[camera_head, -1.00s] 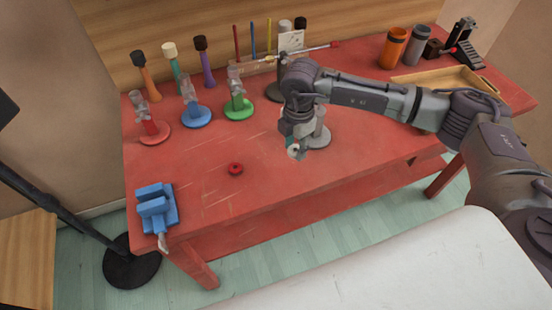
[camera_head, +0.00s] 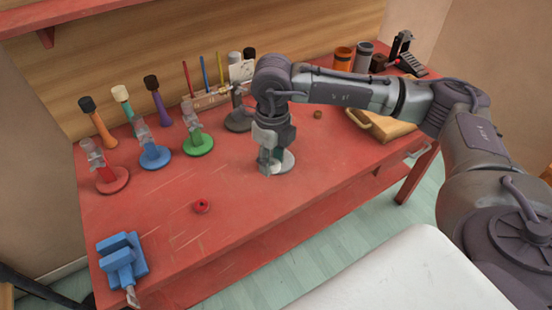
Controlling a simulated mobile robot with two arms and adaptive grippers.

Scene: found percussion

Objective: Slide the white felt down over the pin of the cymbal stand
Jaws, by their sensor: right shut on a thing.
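My right gripper (camera_head: 270,161) points down at the middle of the table and is shut. The white felt is between its fingers, mostly hidden by them in this view. My left gripper is out of view.
Red (camera_head: 113,181), blue (camera_head: 155,158) and green (camera_head: 199,145) stands are at the back left, beside several mallets. A red ring-like piece (camera_head: 201,206) lies in front. A blue vise (camera_head: 122,262) sits at the front left. A wooden tray (camera_head: 392,127) is at the right.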

